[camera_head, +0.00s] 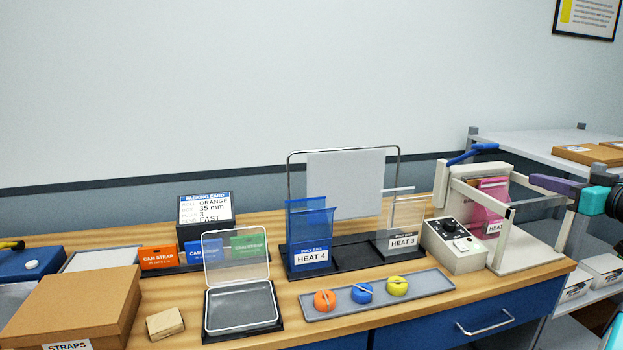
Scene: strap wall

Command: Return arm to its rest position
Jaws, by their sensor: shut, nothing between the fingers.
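My gripper (549,184), purple with a turquoise section behind it, is at the right edge, beside the heat sealer (458,246). Its fingers are seen side-on and look shut, with nothing held. Part of my arm is cut off by the picture's right edge. The sealer is a white frame with a blue handle (470,154) and a control box with a dial. A pink bag (492,191) with a HEAT label is in the sealer's frame. I cannot tell whether the gripper touches the sealer or is only in front of or behind it.
On the wooden bench (420,322) are a bag rack (347,258), a grey tray (420,292) with orange, blue and yellow rolled straps, a clear-lidded case (240,310), strap cards and a cardboard box (75,300). A white shelf (520,147) stands at right.

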